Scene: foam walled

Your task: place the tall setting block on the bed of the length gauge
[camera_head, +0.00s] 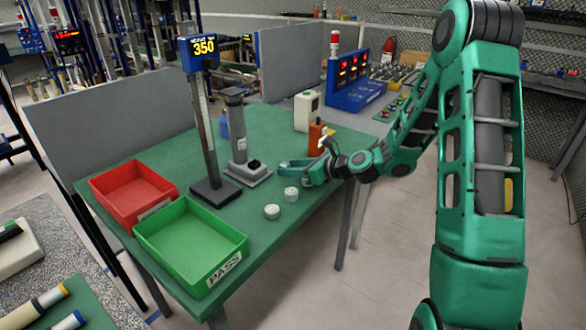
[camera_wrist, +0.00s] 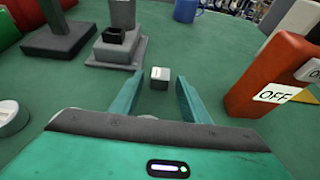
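My gripper (camera_head: 284,166) reaches in low over the green table from the right. In the wrist view its two green fingers (camera_wrist: 160,84) are apart. A small grey block with a pale top (camera_wrist: 159,77) stands on the table between the fingertips, with a gap on both sides. A grey column stand (camera_head: 238,130) with a stepped base and a dark square cup (camera_head: 253,164) stands left of my gripper. Beside it is a post with a display reading 350 (camera_head: 203,47); which is the length gauge is unclear.
A red-orange box marked OFF (camera_wrist: 272,76) stands close right of the fingers. A white box (camera_head: 306,110) and a blue mug (camera_head: 224,128) are behind. Two white round pieces (camera_head: 272,211) (camera_head: 291,194) lie in front. Red (camera_head: 133,190) and green PASS (camera_head: 190,243) trays fill the left.

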